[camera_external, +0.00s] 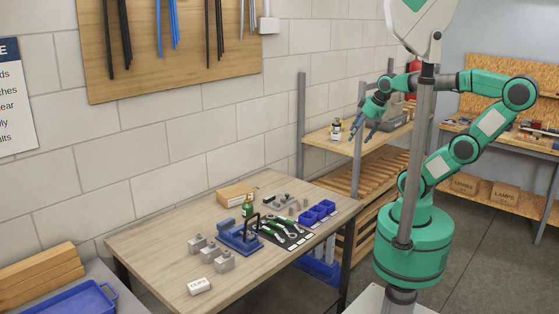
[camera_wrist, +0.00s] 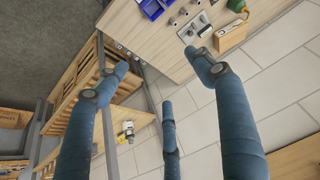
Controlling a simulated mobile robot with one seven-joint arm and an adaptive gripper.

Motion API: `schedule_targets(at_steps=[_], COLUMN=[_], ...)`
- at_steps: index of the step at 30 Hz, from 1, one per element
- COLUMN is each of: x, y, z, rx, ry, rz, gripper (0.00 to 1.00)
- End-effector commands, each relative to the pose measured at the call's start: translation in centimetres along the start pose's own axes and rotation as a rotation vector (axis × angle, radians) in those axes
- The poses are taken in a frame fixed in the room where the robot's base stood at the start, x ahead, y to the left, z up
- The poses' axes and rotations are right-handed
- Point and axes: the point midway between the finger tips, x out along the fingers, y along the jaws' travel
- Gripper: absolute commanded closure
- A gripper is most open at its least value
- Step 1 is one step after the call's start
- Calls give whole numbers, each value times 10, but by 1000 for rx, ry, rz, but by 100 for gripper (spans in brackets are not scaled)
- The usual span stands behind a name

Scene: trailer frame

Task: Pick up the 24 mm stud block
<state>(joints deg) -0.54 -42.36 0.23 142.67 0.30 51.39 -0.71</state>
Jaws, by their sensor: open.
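Several grey blocks with raised studs (camera_external: 208,252) stand at the front left of the wooden table (camera_external: 165,228) in the external view. Other small grey pieces (camera_external: 281,200) sit toward the back right of the table. In the wrist view small grey pieces (camera_wrist: 183,11) lie near the table's edge. I cannot tell which one is the 24 mm stud block. My gripper (camera_external: 364,127) is up in the air beyond the table's right end, near the wooden shelf. In the wrist view its blue fingers (camera_wrist: 157,70) are spread wide, with nothing between them.
Shelf posts (camera_external: 301,125) rise nearby.

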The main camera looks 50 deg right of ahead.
Motion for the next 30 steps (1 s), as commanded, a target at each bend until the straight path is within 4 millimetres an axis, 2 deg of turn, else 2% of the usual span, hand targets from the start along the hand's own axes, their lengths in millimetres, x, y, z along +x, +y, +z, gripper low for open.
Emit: schedule_targets(at_steps=[5, 11, 21, 26, 30], x=[7, 24, 70, 95, 120], y=[-17, -56, -154, -208, -259], z=[-20, -58, -120, -139, -149], rx=[-67, -206, -479, -604, -712], ry=[-14, -35, -62, -70, -76], rz=[-35, -103, -238, -298, -350], gripper=[32, 32, 32, 32, 32])
